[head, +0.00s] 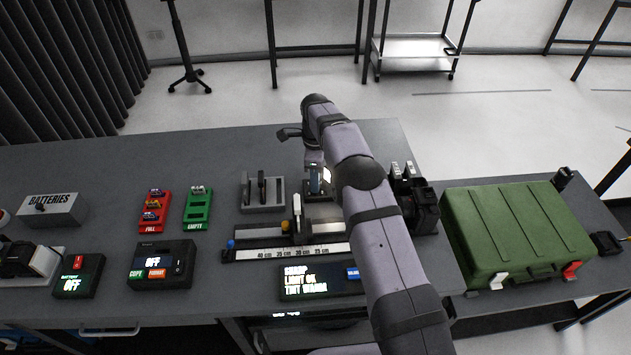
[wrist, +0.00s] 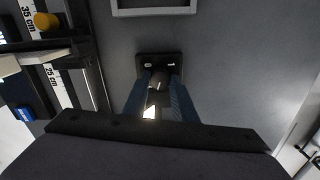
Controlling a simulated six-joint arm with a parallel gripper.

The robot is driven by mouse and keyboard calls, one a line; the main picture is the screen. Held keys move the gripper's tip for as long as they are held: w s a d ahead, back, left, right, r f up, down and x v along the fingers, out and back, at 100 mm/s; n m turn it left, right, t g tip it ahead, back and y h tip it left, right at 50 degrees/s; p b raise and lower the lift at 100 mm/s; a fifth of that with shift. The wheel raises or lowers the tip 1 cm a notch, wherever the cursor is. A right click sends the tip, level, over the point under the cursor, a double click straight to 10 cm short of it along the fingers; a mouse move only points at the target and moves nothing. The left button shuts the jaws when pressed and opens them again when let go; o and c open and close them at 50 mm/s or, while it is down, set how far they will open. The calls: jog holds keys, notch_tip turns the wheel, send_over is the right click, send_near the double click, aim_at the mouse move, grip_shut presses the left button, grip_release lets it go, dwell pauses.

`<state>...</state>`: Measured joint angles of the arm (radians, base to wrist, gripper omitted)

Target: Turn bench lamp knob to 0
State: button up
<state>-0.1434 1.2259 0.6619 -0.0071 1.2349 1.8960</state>
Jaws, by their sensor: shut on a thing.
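The bench lamp knob (wrist: 158,76) is a small dark knob on a black plate (wrist: 160,58) with two small white marks. It shows in the wrist view at upper centre. My gripper (wrist: 157,88) reaches it from above, with its blue fingers on both sides of the knob, shut on it. The fingers hide part of the knob, and I cannot tell its setting. In the head view my gripper (head: 318,182) is low over the bench, behind the ruler rail, and my arm covers part of this area. The knob cannot be made out there.
A ruler rail (head: 290,253) with sliders and a lit display (head: 320,283) lie in front of the gripper. A grey holder (head: 262,193) stands to its left. A black camera (head: 420,205) and a green case (head: 515,232) are to the right.

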jog(key=n, duration=0.3)
jog(key=shift+n, duration=2.2)
jog(key=shift+b, duration=0.3)
jog(key=shift+w, duration=0.1)
jog(key=o, duration=1)
jog(key=shift+o, duration=0.2)
jog(key=shift+r+b, duration=0.8)
jog(key=shift+r, duration=2.95)
